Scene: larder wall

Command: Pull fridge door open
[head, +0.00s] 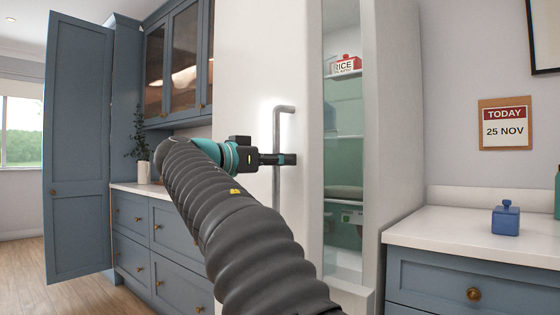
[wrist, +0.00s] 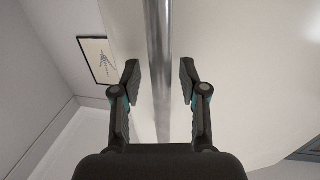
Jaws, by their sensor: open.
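The white fridge door (head: 245,70) stands partly open, with the lit shelves inside the fridge (head: 343,110) showing to its right. A vertical grey metal bar handle (head: 277,195) is on the door. My gripper (head: 285,159) is at the middle of the handle. In the wrist view the handle (wrist: 159,25) runs between the two open fingers of my gripper (wrist: 159,75), with a gap on each side. The part of the handle behind my gripper is hidden in the head view.
A red-and-white rice box (head: 346,65) sits on an upper fridge shelf. A tall blue cupboard door (head: 76,150) stands open at left. Wooden floor (head: 25,265) shows clear at lower left.

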